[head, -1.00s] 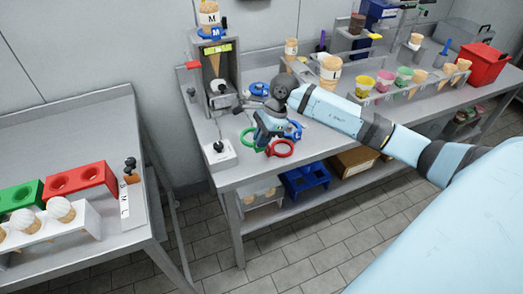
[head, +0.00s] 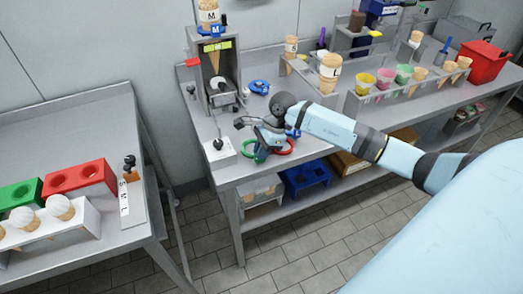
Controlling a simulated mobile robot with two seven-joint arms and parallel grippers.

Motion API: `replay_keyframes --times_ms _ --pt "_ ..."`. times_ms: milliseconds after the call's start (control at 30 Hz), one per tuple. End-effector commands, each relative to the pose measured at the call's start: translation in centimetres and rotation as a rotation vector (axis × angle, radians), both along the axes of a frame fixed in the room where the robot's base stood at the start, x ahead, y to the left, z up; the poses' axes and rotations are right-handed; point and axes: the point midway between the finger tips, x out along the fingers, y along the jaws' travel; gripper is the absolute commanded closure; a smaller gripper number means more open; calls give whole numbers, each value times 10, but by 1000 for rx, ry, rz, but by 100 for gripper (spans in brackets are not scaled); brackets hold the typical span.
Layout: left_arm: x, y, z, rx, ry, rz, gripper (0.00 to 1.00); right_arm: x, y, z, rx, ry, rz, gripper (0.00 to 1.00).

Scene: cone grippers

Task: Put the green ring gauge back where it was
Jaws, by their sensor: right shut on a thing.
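My right gripper (head: 264,147) comes in from the right over the front of the steel bench, pointing down. It is shut on the green ring gauge (head: 260,157), of which only part shows below the fingers. The red ring gauge (head: 289,149) is just right of it, partly hidden behind the gripper; I cannot tell whether the two rings touch. A blue ring (head: 292,131) shows partly behind the gripper. Whether the green ring rests on the bench is hard to tell. My left gripper is not in view.
A white box with a black knob (head: 219,151) stands left of the gripper. A grey cone stand (head: 216,68) and a blue round piece (head: 259,87) are behind it. Cups and cones in a rack (head: 385,90) fill the right. A second table (head: 75,135) is at left.

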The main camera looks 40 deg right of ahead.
Motion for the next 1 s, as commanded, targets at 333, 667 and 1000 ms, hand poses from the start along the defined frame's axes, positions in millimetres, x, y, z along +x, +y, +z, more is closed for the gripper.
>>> replay_keyframes --times_ms 333,667,1000 --pt "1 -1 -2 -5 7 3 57 0 0 -5 1 0 0 74" --pt "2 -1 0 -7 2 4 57 0 0 -4 1 0 0 65" --pt "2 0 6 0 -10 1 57 -3 -14 39 -4 -4 0 65"
